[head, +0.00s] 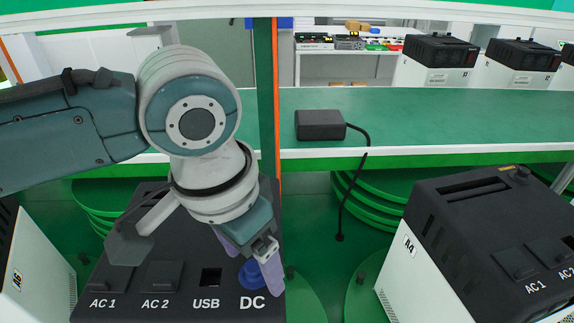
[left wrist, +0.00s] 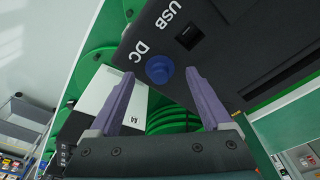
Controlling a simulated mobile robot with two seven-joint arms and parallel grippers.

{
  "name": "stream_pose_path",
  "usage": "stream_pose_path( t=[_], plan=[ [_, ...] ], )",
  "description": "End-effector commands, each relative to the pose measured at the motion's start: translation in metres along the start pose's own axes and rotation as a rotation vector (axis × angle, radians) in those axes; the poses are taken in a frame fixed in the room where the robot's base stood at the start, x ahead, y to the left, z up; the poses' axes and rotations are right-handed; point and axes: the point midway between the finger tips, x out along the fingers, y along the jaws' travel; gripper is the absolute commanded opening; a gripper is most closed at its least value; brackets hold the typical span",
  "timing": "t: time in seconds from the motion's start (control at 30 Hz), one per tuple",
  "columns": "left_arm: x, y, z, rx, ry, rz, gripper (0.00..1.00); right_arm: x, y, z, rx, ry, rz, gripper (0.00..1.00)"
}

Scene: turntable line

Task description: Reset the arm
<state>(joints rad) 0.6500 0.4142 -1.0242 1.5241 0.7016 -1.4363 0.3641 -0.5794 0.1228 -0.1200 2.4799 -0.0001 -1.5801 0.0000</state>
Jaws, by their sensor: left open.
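My left arm (head: 200,115) comes in from the left and bends down over a black-topped unit (head: 180,245) labelled AC 1, AC 2, USB and DC. My left gripper (head: 254,268) is open, its two purple fingers pointing down by the round blue piece (head: 247,279) at the DC label. In the left wrist view the blue piece (left wrist: 159,69) shows between the tips of the spread fingers, and the gripper (left wrist: 160,82) appears empty. Whether the fingers touch it I cannot tell. My right gripper is not in view.
A black power adapter (head: 320,125) lies on the green shelf (head: 440,115), its cable (head: 352,185) hanging over the front edge. Another unit marked A4 (head: 480,230) stands at right, a white one marked A6 (head: 25,270) at left. An orange-edged green post (head: 266,90) stands behind my arm.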

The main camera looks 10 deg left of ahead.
Motion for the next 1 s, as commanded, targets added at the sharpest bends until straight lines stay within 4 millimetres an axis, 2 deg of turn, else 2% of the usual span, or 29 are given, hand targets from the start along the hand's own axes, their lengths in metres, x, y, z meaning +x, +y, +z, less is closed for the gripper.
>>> stream_pose_path(
  t=[0.3, 0.5, 0.63, 0.77, 0.9, 1.0],
  plan=[
    [-0.058, 0.0, -0.001, 0.002, 0.007, -0.001, 0.82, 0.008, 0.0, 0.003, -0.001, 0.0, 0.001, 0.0],
    [-0.086, 0.0, -0.001, 0.001, 0.004, -0.001, 0.82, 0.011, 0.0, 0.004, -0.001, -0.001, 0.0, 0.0],
    [-0.086, 0.01, 0.004, 0.012, 0.016, 0.023, 0.82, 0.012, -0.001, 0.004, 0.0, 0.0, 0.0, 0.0],
    [-0.073, 0.036, 0.013, 0.025, 0.075, 0.09, 0.82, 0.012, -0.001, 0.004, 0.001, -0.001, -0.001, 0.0],
    [-0.06, 0.059, 0.031, -0.014, 0.17, 0.149, 0.82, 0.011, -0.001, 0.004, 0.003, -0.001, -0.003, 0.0],
    [-0.054, 0.061, 0.05, -0.08, 0.219, 0.147, 0.82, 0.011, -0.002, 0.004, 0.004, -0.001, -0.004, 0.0]
  ],
)
